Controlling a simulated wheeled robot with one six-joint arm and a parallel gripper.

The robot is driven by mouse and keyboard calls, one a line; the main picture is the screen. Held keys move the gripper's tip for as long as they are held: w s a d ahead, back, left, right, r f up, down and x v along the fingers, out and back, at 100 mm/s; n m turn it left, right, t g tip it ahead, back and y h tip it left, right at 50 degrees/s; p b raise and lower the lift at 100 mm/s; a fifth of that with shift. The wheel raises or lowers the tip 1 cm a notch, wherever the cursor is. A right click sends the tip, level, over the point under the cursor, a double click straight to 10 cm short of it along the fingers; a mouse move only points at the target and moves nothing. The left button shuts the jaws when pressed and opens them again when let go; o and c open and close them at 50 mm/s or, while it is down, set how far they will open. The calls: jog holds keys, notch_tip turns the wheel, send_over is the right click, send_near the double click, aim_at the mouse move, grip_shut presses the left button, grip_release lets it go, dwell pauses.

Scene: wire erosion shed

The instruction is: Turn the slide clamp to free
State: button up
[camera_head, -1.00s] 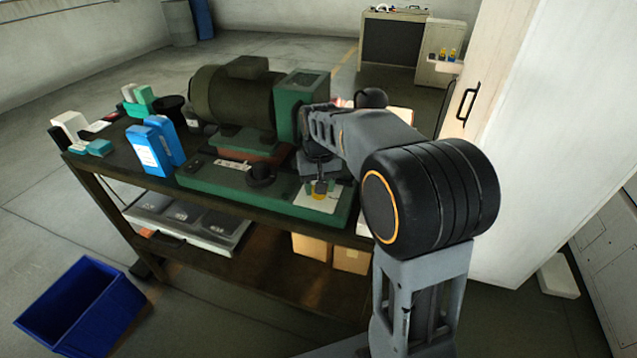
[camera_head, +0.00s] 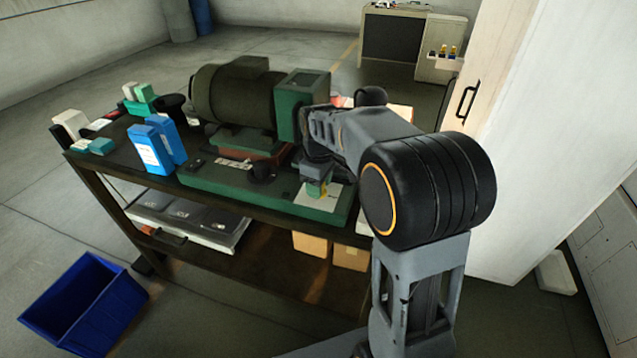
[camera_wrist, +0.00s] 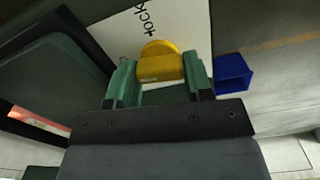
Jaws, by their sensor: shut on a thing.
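The slide clamp's yellow handle (camera_wrist: 158,62) stands over a white label plate (camera_wrist: 205,30) in the wrist view. In the head view the gripper (camera_head: 317,186) is low over the white plate (camera_head: 318,200) on the green machine base (camera_head: 225,181). The fingers mostly hide the handle there.
A dark motor (camera_head: 235,95) and green housing (camera_head: 300,100) stand behind the gripper. A black knob (camera_head: 262,171) is to its left. Blue boxes (camera_head: 150,150) stand on the bench's left part. A blue bin (camera_head: 83,303) is on the floor.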

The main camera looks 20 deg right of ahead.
jog(key=shift+n, duration=1)
jog(key=o, duration=0.9)
notch_tip(320, 180, up, 14)
jog(key=shift+f, duration=0.1)
dwell(0.3)
jog(key=s+f+m+t, duration=0.1)
jog(key=s+f+m, duration=0.2)
jog(key=s, duration=0.2)
jog(key=s+f+m+t, duration=0.1)
jog(key=s+f+m, duration=0.3)
jog(key=s, duration=0.2)
jog(key=s+f+m+t, duration=0.2)
jog(key=s+f+m, duration=0.1)
jog(key=s, duration=0.3)
jog(key=shift+s+a+f+m, duration=0.15)
jog(key=shift+a+f+m, duration=0.1)
jog(key=shift+f+m, duration=0.2)
